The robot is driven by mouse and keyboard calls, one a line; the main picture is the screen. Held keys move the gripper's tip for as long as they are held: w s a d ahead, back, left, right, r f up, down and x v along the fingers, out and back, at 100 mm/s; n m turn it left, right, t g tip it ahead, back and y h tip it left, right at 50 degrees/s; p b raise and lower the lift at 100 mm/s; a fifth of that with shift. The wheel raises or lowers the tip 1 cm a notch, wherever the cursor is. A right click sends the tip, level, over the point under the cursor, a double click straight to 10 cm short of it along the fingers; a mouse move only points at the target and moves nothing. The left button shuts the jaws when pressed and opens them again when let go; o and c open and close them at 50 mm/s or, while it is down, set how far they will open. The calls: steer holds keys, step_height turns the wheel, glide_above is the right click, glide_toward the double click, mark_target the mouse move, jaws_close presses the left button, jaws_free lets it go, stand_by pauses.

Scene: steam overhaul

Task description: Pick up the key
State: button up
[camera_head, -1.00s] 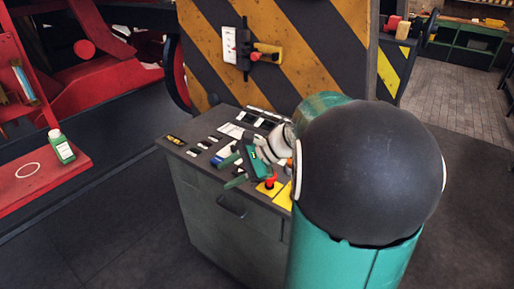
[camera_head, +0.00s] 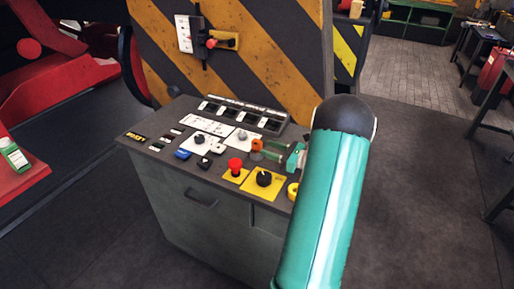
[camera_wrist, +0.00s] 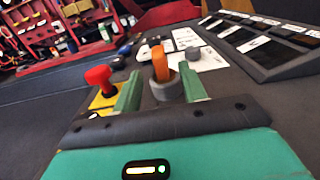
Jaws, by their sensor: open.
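The key (camera_wrist: 159,62) shows as an upright orange handle in a grey round socket (camera_wrist: 166,90) in the wrist view. In the head view the orange handle (camera_head: 257,145) stands on the top of the grey console (camera_head: 150,195). My gripper (camera_wrist: 161,84) is open, with one green finger on each side of the key and socket. I cannot tell whether either finger touches the key. In the head view my gripper (camera_head: 270,152) is low over the console's right part, its far side partly hidden by my arm.
A red mushroom button (camera_head: 235,165) and a black rotary knob (camera_head: 264,178) on yellow plates stand close by. A row of dark switches (camera_head: 238,112) lines the console's back. Behind rises a yellow-black striped panel (camera_head: 270,50). A green bottle (camera_head: 14,155) stands left.

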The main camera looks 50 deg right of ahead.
mark_target(252, 145)
steer(key=shift+w+a+f, duration=0.2)
steer(key=shift+w+f, duration=0.1)
steer(key=shift+w, duration=0.35)
steer(key=shift+w+a+f, duration=0.15)
steer(key=shift+w+f, duration=0.1)
steer(key=shift+w, duration=0.35)
steer(key=shift+x, duration=2.5)
steer(key=shift+r, duration=0.1)
jaws_close()
